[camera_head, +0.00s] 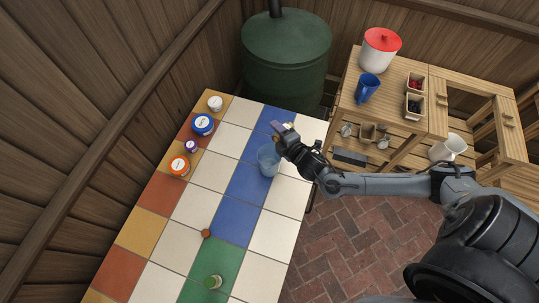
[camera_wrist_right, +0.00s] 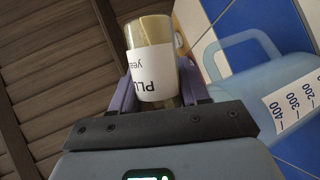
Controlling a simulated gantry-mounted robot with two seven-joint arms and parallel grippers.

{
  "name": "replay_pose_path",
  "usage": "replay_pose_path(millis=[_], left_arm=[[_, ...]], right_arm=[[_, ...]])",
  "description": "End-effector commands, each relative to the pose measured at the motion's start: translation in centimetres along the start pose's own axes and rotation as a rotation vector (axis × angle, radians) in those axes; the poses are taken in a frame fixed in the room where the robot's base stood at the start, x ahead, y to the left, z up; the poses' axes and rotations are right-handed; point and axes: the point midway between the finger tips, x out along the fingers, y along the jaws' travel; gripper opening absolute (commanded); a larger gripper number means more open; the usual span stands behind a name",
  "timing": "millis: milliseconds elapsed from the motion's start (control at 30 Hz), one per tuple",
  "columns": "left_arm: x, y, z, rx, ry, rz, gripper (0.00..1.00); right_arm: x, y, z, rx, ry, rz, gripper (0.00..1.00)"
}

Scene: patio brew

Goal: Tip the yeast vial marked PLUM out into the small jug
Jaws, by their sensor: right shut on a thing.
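My right gripper (camera_head: 281,127) is shut on the PLUM yeast vial (camera_wrist_right: 152,72), just above and beside the small jug at the far end of the table. In the right wrist view the vial sits between the two fingers, with a white label reading "PLU" and a tan end above it. Its mouth and any flow from it are not clear. The small jug (camera_head: 268,161) is translucent blue and stands upright on blue tiles. In the right wrist view the jug (camera_wrist_right: 240,80) shows its handle and a measuring scale, right of the vial. My left gripper is not in view.
Jars with white (camera_head: 215,103), blue (camera_head: 203,124), purple (camera_head: 191,146) and orange (camera_head: 179,166) lids line the table's left edge. A green tank (camera_head: 286,55) stands behind; wooden shelving (camera_head: 408,115) is right.

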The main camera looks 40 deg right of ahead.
Motion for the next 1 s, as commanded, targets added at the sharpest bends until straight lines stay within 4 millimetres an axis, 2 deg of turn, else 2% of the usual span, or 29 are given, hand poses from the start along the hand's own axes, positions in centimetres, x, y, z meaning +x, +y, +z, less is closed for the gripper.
replay_pose_path(millis=[167,1000], left_arm=[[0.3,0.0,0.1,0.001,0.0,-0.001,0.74],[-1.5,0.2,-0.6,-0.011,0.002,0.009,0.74]], right_arm=[[-0.1,0.1,-0.2,-0.019,-0.006,0.01,0.14],[-0.4,1.1,-0.3,-0.183,-0.055,0.077,0.14]])
